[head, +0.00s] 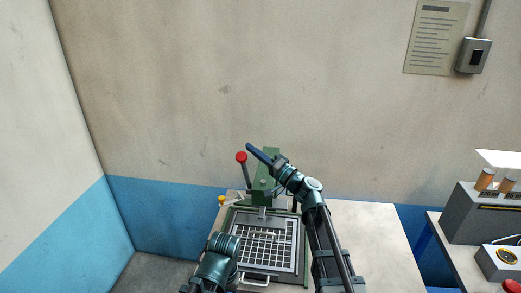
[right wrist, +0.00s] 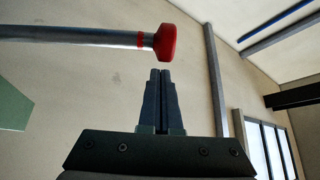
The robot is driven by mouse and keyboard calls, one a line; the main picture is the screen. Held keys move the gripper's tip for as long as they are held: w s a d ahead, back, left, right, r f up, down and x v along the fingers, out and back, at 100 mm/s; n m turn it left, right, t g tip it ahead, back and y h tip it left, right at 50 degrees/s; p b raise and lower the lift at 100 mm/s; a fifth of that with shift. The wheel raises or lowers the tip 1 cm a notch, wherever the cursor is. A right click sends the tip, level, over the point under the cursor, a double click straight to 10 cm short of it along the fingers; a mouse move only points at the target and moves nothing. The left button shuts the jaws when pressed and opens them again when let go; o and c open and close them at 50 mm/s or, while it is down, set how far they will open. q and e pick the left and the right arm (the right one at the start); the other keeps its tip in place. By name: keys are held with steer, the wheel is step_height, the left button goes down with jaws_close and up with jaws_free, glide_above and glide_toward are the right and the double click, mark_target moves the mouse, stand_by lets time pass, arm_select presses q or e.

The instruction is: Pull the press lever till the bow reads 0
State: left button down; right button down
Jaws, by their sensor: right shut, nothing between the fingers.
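The green press (head: 264,184) stands on the table behind a sieve frame with a light grid (head: 266,246). Its lever (head: 245,175) rises at the left of the press and ends in a red knob (head: 241,157). My right gripper (head: 250,148) is shut and empty beside the knob. In the right wrist view, the fingertips (right wrist: 160,72) are just below the red knob (right wrist: 165,43), with a small gap showing. The lever rod (right wrist: 80,36) runs left from the knob. My left arm shows at the bottom of the head view; its fingers are out of sight. I cannot make out the bow's reading.
A small yellow thing (head: 221,201) is at the table's left side. The table (head: 372,235) is clear to the right of my right arm. A grey box (head: 478,212) and a dial device (head: 500,262) stand on another bench at the right.

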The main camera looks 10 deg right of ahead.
steer(key=shift+s+a+f, duration=0.3)
steer(key=shift+s, duration=0.15)
steer(key=s+a+f+n+y+b, duration=0.2)
steer(key=s+f+n+y+b, duration=0.3)
steer(key=s+f+b, duration=0.55)
steer(key=s+f+n+g+y+b, duration=0.2)
steer(key=f+n+g+b, duration=0.4)
steer(key=f+n+b, duration=0.3)
steer(key=s+a+f+n+g+y+b, duration=0.1)
steer(key=f+n+g+b, duration=0.5)
steer(key=b, duration=1.1)
step_height(320, 180, down, 5)
steer(key=s+n+y, duration=0.1)
steer(key=n, duration=0.3)
steer(key=shift+a+y+b, duration=0.3)
steer(key=shift+b, duration=0.05)
steer(key=shift+r, duration=0.1)
